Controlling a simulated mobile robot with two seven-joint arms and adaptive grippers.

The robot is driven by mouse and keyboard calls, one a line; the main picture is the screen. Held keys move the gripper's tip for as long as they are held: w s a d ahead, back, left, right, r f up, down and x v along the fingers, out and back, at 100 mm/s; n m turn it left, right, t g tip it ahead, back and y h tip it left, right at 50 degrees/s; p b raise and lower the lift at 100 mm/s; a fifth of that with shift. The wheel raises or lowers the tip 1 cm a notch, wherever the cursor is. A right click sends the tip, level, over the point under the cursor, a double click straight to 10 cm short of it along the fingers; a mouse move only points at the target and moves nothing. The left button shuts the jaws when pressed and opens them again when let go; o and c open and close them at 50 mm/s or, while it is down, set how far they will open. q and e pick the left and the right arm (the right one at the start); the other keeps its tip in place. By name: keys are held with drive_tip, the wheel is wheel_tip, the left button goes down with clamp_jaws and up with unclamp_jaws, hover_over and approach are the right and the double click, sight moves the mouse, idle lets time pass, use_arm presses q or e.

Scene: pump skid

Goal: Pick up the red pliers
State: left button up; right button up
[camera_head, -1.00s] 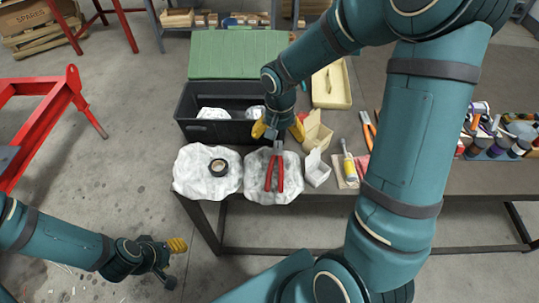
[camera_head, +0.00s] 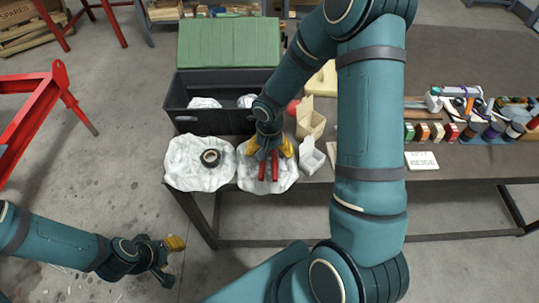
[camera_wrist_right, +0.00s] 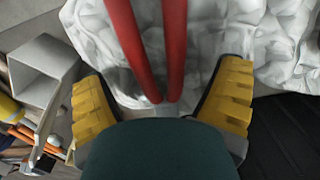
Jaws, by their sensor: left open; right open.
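The red pliers (camera_head: 275,170) lie on a crumpled white cloth (camera_head: 253,184) at the front edge of the table. Only the red handles show in the head view; my right gripper hides the rest. In the right wrist view the two red handles (camera_wrist_right: 172,50) run down between the yellow fingers. My right gripper (camera_head: 268,152) is open directly above the pliers, one finger on each side, apart from the handles. My left gripper (camera_head: 178,262) is open and empty, low over the floor at the left, far from the pliers.
A second white cloth (camera_head: 190,178) with a black tape roll (camera_head: 211,158) lies to the left. A black toolbox (camera_head: 222,121) with a green lid (camera_head: 228,43) stands behind. Small cardboard boxes (camera_head: 310,121) stand close to the right of my right gripper.

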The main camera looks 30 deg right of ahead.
drive_tip(key=shift+f, duration=0.2)
drive_tip(key=c, duration=1.2)
drive_tip(key=shift+o, duration=0.2)
drive_tip(key=shift+r, duration=0.1)
